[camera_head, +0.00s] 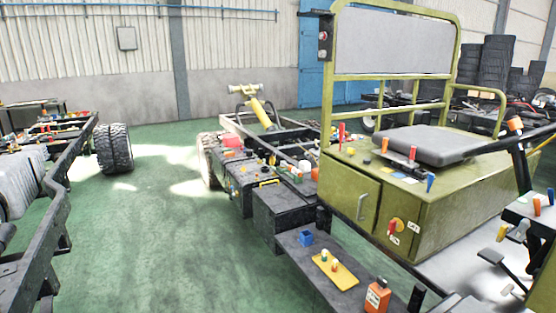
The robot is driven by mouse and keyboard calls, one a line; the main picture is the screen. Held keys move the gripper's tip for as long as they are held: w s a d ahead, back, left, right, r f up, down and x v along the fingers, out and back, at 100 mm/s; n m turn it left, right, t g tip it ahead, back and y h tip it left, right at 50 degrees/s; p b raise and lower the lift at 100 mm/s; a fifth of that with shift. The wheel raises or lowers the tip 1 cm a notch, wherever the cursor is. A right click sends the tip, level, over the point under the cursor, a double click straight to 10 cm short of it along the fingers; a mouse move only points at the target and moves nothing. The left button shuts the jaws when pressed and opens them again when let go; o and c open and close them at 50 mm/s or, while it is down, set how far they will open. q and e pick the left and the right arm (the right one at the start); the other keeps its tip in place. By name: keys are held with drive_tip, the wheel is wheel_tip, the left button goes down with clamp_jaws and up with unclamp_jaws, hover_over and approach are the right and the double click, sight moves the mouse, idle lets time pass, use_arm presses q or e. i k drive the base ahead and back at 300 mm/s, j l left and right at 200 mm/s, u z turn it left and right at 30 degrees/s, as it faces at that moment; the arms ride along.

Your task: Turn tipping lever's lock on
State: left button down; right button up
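The olive-green chassis cab (440,212) stands at the right with a grey seat (438,145). Several coloured levers stick up from its top: a red one (341,134) at the back left, an orange one (385,144), a red one (412,154) beside the seat and a blue one (431,183) near the front edge. A red handle (391,228) and an orange-yellow knob (398,224) are on the front face near small white labels. I cannot tell which is the tipping lever, or its lock's state. Neither of my grippers is in view.
A dark shelf (345,283) below the cab holds a yellow plate (335,269), a blue box (306,239) and an orange bottle (377,296). The chassis frame runs back from there. Another chassis (45,215) stands at the left. Green floor (165,235) between them is clear.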

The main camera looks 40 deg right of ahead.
sight(352, 151)
drive_tip(key=i+z, duration=0.1)
drive_tip(key=z, duration=0.25)
drive_tip(key=i+z, duration=0.15)
drive_tip(key=z, duration=0.2)
drive_tip(key=i+j+z, duration=0.1)
drive_tip(key=z, duration=1)
drive_tip(key=i+j+z, duration=0.2)
drive_tip(key=i+j, duration=0.2)
drive_tip(key=j, duration=0.25)
drive_tip(key=i+j+z, duration=0.1)
drive_tip(key=j, duration=0.25)
drive_tip(key=i+j+z, duration=0.1)
drive_tip(key=i+j, duration=0.15)
drive_tip(key=i+j+z, duration=0.1)
drive_tip(key=j, duration=0.35)
drive_tip(key=i+j, duration=0.2)
drive_tip(key=j, duration=0.2)
drive_tip(key=i+j+z, duration=0.15)
drive_tip(key=j, duration=0.2)
drive_tip(key=i+j+z, duration=0.1)
drive_tip(key=j, duration=0.3)
